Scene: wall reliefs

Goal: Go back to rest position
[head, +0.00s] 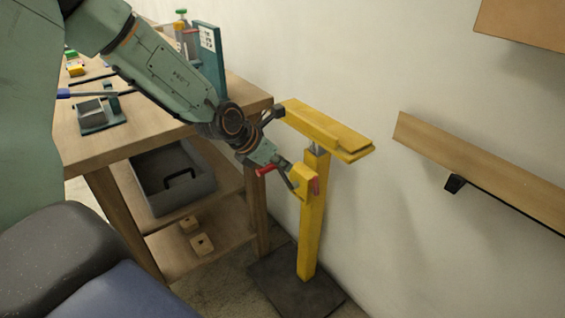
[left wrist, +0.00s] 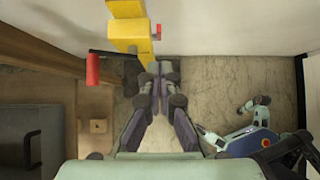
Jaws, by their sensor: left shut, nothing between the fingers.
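My left gripper (head: 293,183) reaches down from the upper left in the head view, in front of the yellow stand (head: 313,225). Its fingers look close to the stand's small yellow bracket with red ends; I cannot tell whether they touch. In the left wrist view the fingers of the left gripper (left wrist: 158,70) are together and empty. The yellow stand (left wrist: 128,28) rises just beyond them, with a red handle (left wrist: 92,69) to the left. My right gripper is in neither view.
A teal panel (head: 207,60) stands on top. A wooden rail (head: 480,170) is fixed to the right wall.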

